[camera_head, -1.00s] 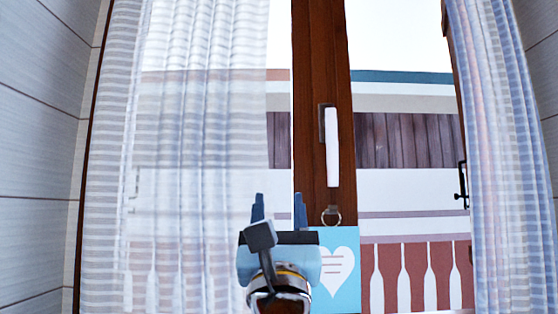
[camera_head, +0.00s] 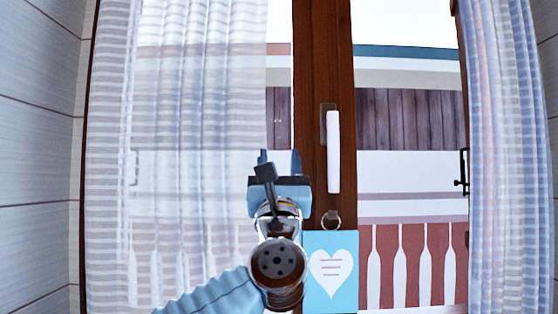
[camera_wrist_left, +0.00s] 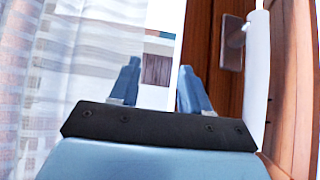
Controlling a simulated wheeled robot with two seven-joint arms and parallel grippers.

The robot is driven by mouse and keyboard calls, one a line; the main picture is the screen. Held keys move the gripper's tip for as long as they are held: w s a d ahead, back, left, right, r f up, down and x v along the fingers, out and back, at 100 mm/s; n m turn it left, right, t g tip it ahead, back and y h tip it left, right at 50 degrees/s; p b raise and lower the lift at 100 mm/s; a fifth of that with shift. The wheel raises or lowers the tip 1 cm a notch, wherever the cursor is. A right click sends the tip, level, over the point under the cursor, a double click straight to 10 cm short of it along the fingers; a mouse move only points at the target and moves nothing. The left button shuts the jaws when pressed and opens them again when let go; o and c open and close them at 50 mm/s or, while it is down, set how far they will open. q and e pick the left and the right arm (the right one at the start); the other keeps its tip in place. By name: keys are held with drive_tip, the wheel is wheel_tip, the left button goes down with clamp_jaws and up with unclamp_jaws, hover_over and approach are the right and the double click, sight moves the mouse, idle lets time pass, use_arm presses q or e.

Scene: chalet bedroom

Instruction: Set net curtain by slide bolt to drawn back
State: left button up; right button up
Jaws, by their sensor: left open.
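A sheer white striped net curtain (camera_head: 190,130) hangs across the left pane and also fills the left of the left wrist view (camera_wrist_left: 40,70). Its free edge is near the middle frame post. A bluish striped curtain (camera_head: 510,150) hangs bunched at the right. A black metal fitting, perhaps the slide bolt (camera_head: 462,172), is on the right frame; a similar fitting shows faintly behind the net curtain. My left gripper (camera_head: 279,160) is open, pointing at the window. The curtain's free edge appears between its fingers (camera_wrist_left: 157,75) in both views; I cannot tell whether they touch.
The brown middle post (camera_head: 318,60) carries a white window handle (camera_head: 333,150) close to the right of my left gripper. A blue card with a white heart (camera_head: 330,272) hangs below it on a ring. Panelled walls (camera_head: 35,150) stand at both sides.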

use_arm(q)
clamp_jaws()
drive_tip(key=a+b, duration=0.2)
drive_tip(key=a, duration=0.2)
drive_tip(key=a+b, duration=0.3)
drive_tip(key=a, duration=0.1)
drive_tip(key=a+b, duration=0.3)
drive_tip(key=shift+a+f, duration=0.4)
drive_tip(key=shift+a+r+b, duration=0.15)
drive_tip(key=shift+a+b, duration=0.4)
drive_tip(key=shift+a, duration=2.15)
drive_tip(key=shift+a+r+b, duration=0.2)
drive_tip(key=shift+a+b, duration=0.35)
drive_tip(key=shift+a, duration=2.15)
drive_tip(key=shift+a+r+b, duration=0.15)
drive_tip(key=shift+a+b, duration=0.4)
drive_tip(key=shift+a, duration=2.25)
unclamp_jaws()
drive_tip(key=shift+f, duration=0.1)
